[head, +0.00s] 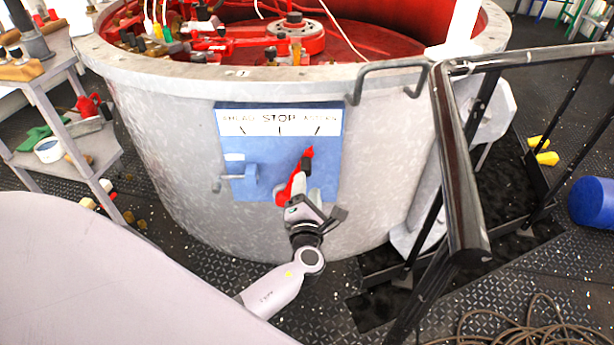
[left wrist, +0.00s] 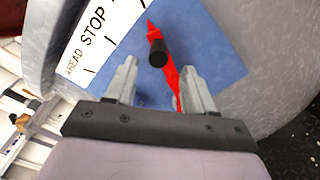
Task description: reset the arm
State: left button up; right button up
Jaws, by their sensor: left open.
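A red lever (head: 309,153) with a black knob (head: 306,164) is mounted on a blue panel (head: 265,187) on the side of a large grey drum. The panel's white label (head: 279,121) reads AHEAD, STOP, ASTERN, and the lever's red tip points toward the ASTERN mark. My left gripper (head: 308,190) is in front of the panel's lower right part. In the left wrist view my left gripper (left wrist: 159,74) has its fingers apart, with the red lever (left wrist: 168,73) showing between them and the black knob (left wrist: 157,52) just beyond the tips. I cannot tell whether they touch. My right gripper is not in view.
The grey drum (head: 178,155) has red machinery inside. A black railing (head: 458,165) and stairs stand at the right. A shelf (head: 95,152) with tools is at the left. Coiled rope (head: 520,325) and a blue cylinder (head: 592,202) lie on the deck.

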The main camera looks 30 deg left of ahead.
pick_arm(q)
jog(key=shift+s+d, duration=0.2)
jog(key=shift+s, duration=0.1)
dwell(0.4)
jog(key=s+d+f+n+g+h, duration=0.25)
jog(key=s+f+n+h, duration=0.2)
jog(key=s+n, duration=0.6)
jog(key=s+d+f+n+g+h, duration=0.25)
jog(key=s+f+n, duration=0.3)
jog(key=n, duration=1.05)
jog(key=s+d+r+n+h, duration=0.35)
jog(key=s+n+h, duration=0.2)
jog(key=n, duration=0.65)
notch_tip(320, 180, up, 13)
jog(key=s+y+p, duration=0.1)
jog(key=p, duration=1.5)
jog(key=shift+a, duration=0.35)
